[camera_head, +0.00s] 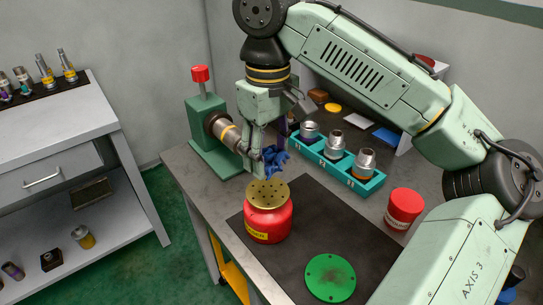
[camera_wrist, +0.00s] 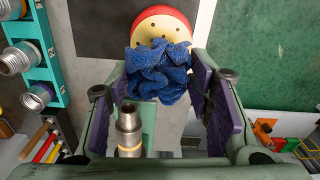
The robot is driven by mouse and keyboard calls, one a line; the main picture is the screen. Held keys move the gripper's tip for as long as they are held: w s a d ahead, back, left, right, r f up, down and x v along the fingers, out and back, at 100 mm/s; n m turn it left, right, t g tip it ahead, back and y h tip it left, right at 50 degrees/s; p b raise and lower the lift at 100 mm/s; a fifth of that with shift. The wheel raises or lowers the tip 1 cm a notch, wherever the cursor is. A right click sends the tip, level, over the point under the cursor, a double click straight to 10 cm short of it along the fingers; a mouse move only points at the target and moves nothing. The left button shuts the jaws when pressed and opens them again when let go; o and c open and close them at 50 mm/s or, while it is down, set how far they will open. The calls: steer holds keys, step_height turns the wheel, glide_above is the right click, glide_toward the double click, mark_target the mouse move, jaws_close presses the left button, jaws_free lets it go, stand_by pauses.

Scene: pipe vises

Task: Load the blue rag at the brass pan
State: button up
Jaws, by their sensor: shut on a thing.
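The crumpled blue rag (camera_head: 272,160) hangs between the fingers of my gripper (camera_head: 262,150), which is shut on it. In the wrist view the rag (camera_wrist: 158,72) fills the space between the purple-lined fingers and overlaps the near part of the pan. The brass pan (camera_head: 268,190) is the round, perforated top of a red can (camera_head: 268,222) standing upright on the bench. In the head view the rag shows just above the pan's far edge, apart from it. In the wrist view the pan (camera_wrist: 160,28) lies beyond the rag.
A green vise (camera_head: 210,140) holding a metal pipe stands close behind-left of my gripper. A teal rack (camera_head: 340,172) with metal fittings is at the right. A red-lidded jar (camera_head: 403,208) and a green disc (camera_head: 330,278) are near the dark mat (camera_head: 300,235).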

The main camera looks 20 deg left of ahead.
mark_target(268, 192)
steer(key=shift+s+f, duration=0.2)
steer(key=shift+f, duration=0.3)
step_height(268, 192, down, 5)
steer(key=b, duration=0.4)
steer(key=shift+r, duration=0.1)
steer(key=shift+f+b, duration=0.4)
steer(key=shift+f, duration=0.6)
stand_by(0.9)
steer(key=shift+r, duration=0.1)
stand_by(0.4)
step_height(268, 192, up, 5)
steer(key=p, duration=0.5)
steer(key=shift+a, duration=0.1)
steer(key=shift+r, duration=0.95)
